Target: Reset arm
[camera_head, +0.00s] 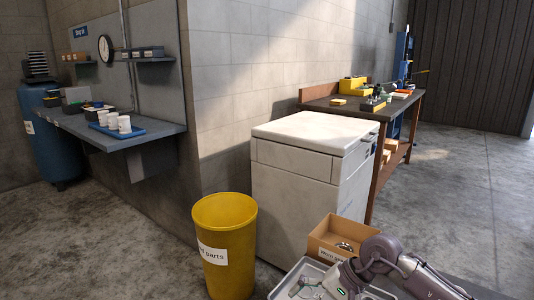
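My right arm comes in at the bottom right corner, grey and mauve, and bends down over a grey tray (285,284). Its wrist end runs to the bottom edge of the picture, and I cannot make out any gripper fingers there. My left arm and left gripper are not in view. The tray holds small metallic and greenish items that are partly hidden and too small to name. An open cardboard box (322,249) with a label stands just behind the tray and holds a dark, ring-like metal part (344,246).
A yellow bin (226,215) labelled as for parts stands left of the tray. A white cabinet (305,185) stands behind the box. A workbench (425,112) with yellow items is beyond it. A wall shelf (75,128) holds white cups on a blue tray. Floor at right is clear.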

